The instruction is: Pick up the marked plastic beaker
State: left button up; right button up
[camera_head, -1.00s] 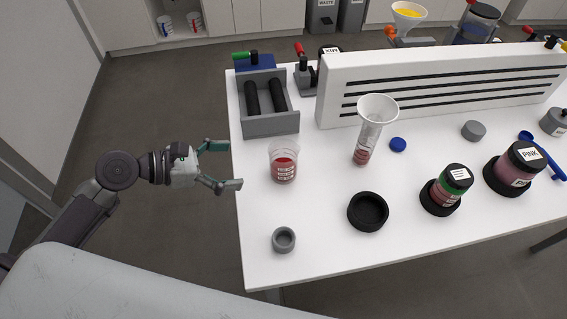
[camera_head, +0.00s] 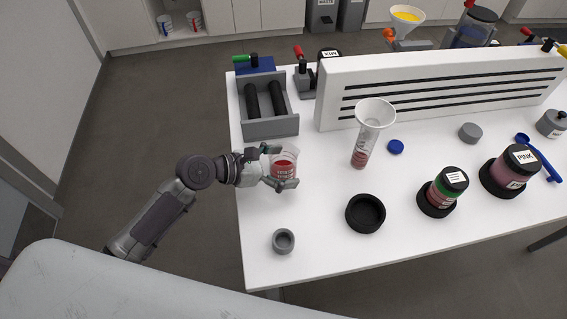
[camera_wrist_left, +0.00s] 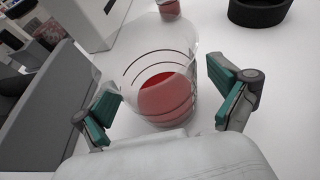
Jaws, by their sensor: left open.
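The marked plastic beaker (camera_head: 284,161) is clear with dark ring marks and red contents in its lower part. It stands upright near the left end of the white table. My left gripper (camera_head: 282,167) is open with its two fingers on either side of the beaker. In the left wrist view, the beaker (camera_wrist_left: 160,75) lies between the green-padded fingertips of the left gripper (camera_wrist_left: 165,100), with a visible gap on each side. The beaker's near base is partly hidden by the gripper body in that view. My right gripper is not in view.
A grey roller tray (camera_head: 270,127) stands behind the beaker. A tall clear cylinder (camera_head: 370,125) with a flared top is to its right. A small grey cup (camera_head: 284,241) and a black round holder (camera_head: 366,212) are nearer the front. Table between them is clear.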

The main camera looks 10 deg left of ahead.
pick_arm(q)
jog(key=c, duration=1.3)
jog(key=shift+o, duration=0.2)
notch_tip(320, 180, up, 10)
jog(key=s+f+v, duration=0.1)
jog(key=f+v, duration=0.1)
jog(key=v, duration=0.9)
jog(key=shift+s+a+t+p, duration=0.3)
jog(key=shift+a+p, duration=0.1)
jog(key=shift+a, duration=0.1)
jog(key=shift+r, duration=0.15)
